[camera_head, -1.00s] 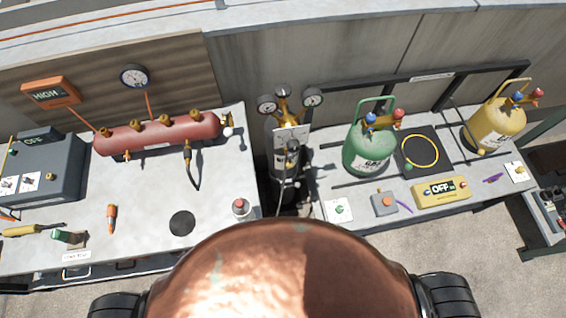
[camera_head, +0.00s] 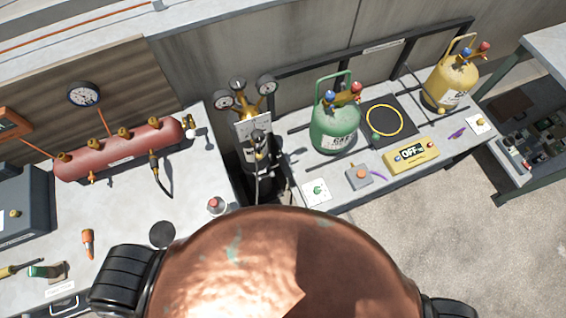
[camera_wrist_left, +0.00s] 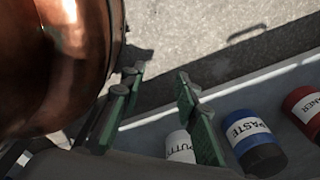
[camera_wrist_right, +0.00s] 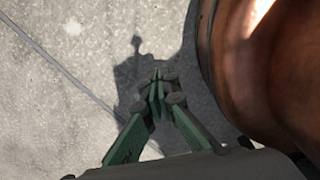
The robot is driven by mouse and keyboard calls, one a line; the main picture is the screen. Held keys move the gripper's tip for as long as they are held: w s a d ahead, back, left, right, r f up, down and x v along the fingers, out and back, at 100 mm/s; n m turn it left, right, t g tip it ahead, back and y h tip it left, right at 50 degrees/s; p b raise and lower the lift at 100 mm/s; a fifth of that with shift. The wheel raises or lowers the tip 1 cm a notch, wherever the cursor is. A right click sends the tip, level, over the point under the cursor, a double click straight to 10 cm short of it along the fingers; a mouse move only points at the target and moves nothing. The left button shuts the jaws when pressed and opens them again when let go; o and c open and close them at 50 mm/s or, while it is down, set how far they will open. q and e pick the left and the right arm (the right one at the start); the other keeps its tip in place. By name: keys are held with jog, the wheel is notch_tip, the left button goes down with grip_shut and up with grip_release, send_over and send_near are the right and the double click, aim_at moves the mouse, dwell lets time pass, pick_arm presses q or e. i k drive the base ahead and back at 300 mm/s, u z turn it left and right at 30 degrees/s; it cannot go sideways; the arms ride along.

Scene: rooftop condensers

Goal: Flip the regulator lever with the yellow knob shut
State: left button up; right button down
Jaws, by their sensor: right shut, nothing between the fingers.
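A brass regulator (camera_head: 240,98) with round gauges stands on a dark cylinder between the two benches in the head view. No lever with a yellow knob can be made out on it. A white plate with a small yellow knob (camera_head: 479,124) lies at the right end of the right bench; I cannot tell if it is a lever. My left gripper (camera_wrist_left: 157,85) is open and empty beside my copper body, near a shelf of cans. My right gripper (camera_wrist_right: 157,88) is shut and empty over bare concrete. Neither gripper shows in the head view.
The right bench carries a green tank (camera_head: 334,130), a yellow tank (camera_head: 453,80), a yellow OFF box (camera_head: 411,156) and a white plate with a green knob (camera_head: 317,192). A red manifold (camera_head: 120,150) is on the left bench. Concrete floor (camera_head: 440,235) is free at lower right.

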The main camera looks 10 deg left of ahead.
aim_at(259, 154)
jog(key=z, duration=0.1)
jog(key=k, duration=0.8)
jog(key=u, duration=1.1)
